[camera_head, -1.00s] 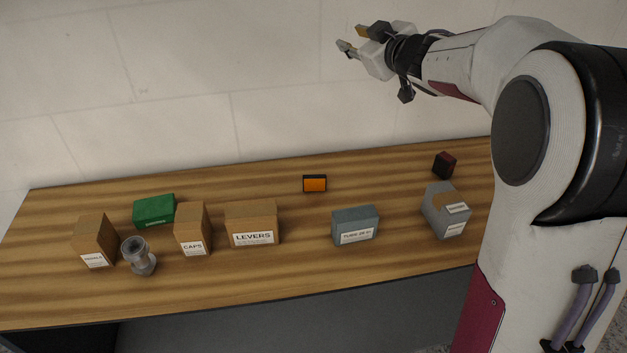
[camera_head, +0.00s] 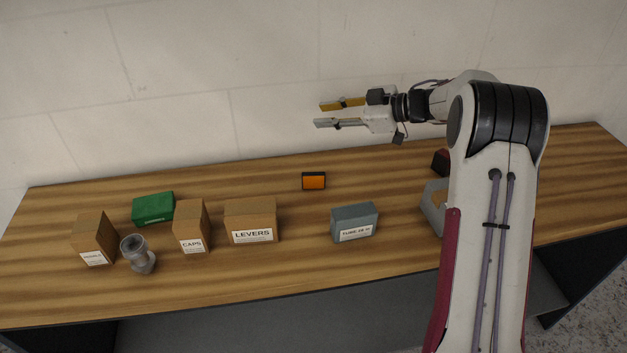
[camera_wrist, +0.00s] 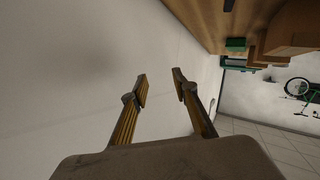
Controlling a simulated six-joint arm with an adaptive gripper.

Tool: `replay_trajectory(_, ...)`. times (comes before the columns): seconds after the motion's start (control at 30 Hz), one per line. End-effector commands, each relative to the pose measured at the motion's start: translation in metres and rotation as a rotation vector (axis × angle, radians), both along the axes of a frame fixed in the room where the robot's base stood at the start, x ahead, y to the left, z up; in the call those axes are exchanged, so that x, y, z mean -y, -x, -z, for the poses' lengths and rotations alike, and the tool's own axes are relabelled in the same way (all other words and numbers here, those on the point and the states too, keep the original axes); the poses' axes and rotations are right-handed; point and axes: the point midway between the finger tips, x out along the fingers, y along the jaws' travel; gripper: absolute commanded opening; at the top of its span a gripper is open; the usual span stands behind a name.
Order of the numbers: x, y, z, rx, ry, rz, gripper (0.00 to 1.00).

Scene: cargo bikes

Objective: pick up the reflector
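The reflector (camera_head: 313,181) appears to be the small orange block with a dark frame. It stands near the back edge of the wooden table, right of the middle boxes. My gripper (camera_head: 318,114) is in the air above and behind it in the head view, pointing left, its two fingers apart with nothing between them. In the wrist view my gripper (camera_wrist: 161,80) also shows open and empty against the pale wall. The reflector cannot be made out in the wrist view.
The wooden table (camera_head: 290,280) holds a LEVERS box (camera_head: 251,220), a CAPS box (camera_head: 191,226), another brown box (camera_head: 95,238), a green box (camera_head: 153,208), a grey cup-like part (camera_head: 138,254) and a blue-grey box (camera_head: 354,222).

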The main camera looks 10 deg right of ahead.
Motion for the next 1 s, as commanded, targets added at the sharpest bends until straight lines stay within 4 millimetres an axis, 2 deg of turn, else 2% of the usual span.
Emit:
replay_trajectory(0.03,0.002,0.006,0.016,-0.030,-0.008,-0.035,0.28)
replay_trajectory(0.2,0.006,0.033,0.059,-0.135,-0.033,-0.163,0.28)
replay_trajectory(0.4,0.014,0.063,0.096,-0.243,-0.056,-0.277,0.28)
replay_trajectory(0.6,0.017,0.077,0.110,-0.291,-0.067,-0.325,0.28)
replay_trajectory(1.0,0.016,0.078,0.111,-0.294,-0.067,-0.328,0.28)
